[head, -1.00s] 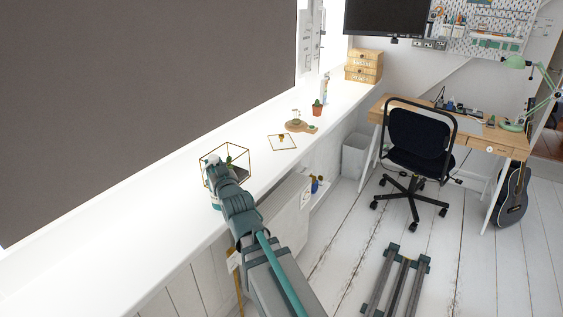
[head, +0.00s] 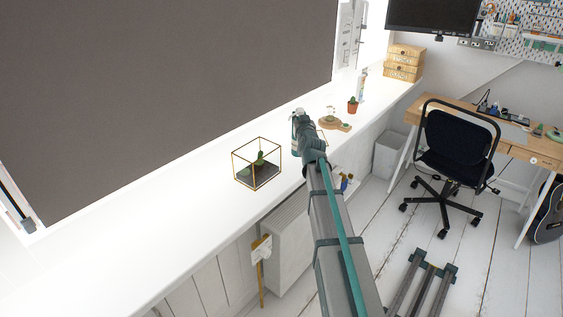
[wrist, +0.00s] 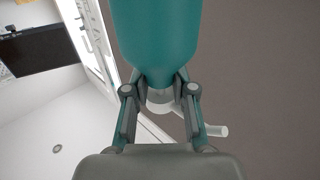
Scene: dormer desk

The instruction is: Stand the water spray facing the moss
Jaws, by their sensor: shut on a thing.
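The water spray (wrist: 155,35) is a teal bottle with a white neck and a pale nozzle, which points to the lower right in the wrist view. My gripper (wrist: 160,95) is shut on its neck. In the head view the spray (head: 296,138) shows as a small teal and white shape beside my gripper (head: 300,118), over the window sill; I cannot tell whether it touches the sill. A brass-edged glass case (head: 257,165) with green plants on a dark base stands left of it. I cannot tell which green patch is the moss.
The white sill (head: 165,235) is clear at the near left. Beyond my gripper are a wooden board (head: 335,125), a potted cactus (head: 352,105), a slim bottle (head: 362,86) and wooden boxes (head: 402,64). My arm partly hides a flat, gold-edged piece.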

